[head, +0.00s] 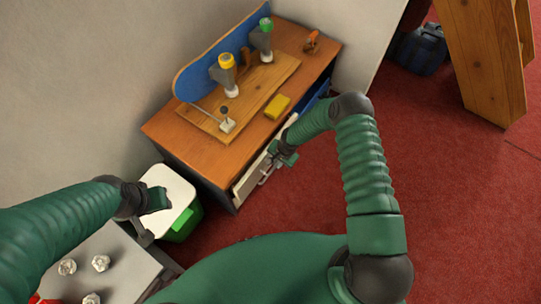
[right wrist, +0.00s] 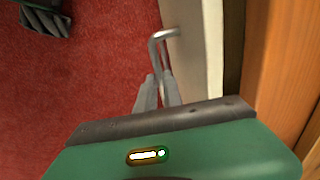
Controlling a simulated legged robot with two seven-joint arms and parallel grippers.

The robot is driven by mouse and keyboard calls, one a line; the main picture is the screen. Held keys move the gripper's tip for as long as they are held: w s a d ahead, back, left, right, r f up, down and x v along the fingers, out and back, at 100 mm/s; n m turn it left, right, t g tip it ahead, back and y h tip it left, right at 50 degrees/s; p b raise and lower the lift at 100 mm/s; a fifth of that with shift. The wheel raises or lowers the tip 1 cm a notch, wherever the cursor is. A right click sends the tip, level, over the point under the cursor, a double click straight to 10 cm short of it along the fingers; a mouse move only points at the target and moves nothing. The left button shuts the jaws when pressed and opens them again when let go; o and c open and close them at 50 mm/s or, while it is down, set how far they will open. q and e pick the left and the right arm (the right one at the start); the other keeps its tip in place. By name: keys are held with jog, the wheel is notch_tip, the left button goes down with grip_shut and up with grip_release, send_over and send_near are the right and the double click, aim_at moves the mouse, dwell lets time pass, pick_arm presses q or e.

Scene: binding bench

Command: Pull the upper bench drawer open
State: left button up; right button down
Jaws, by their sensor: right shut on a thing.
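The wooden-topped bench (head: 190,146) stands against the wall, with a pale drawer front (head: 248,180) on its near side. In the right wrist view, the drawer front (right wrist: 207,50) carries a bent metal bar handle (right wrist: 163,36). A dark strip shows between the drawer front and the bench wood. My right gripper (head: 266,174) is at the drawer front; in the right wrist view its fingers (right wrist: 155,90) are closed on the handle's near end. My left gripper (head: 142,228) is over the white-topped bin, away from the bench; its jaw opening is unclear.
The bench top bears a wooden board, a yellow block (head: 277,106), yellow- and green-topped bottles and a blue curved panel (head: 205,62). A green-and-white bin (head: 182,222) and a grey table (head: 122,268) with crumpled balls stand left.

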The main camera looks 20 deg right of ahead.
jog(key=s+d+p, duration=0.6)
jog(key=s+d, duration=0.8)
jog(key=s, duration=0.4)
jog(key=shift+p, duration=0.3)
jog(key=c, duration=1.5)
grip_release()
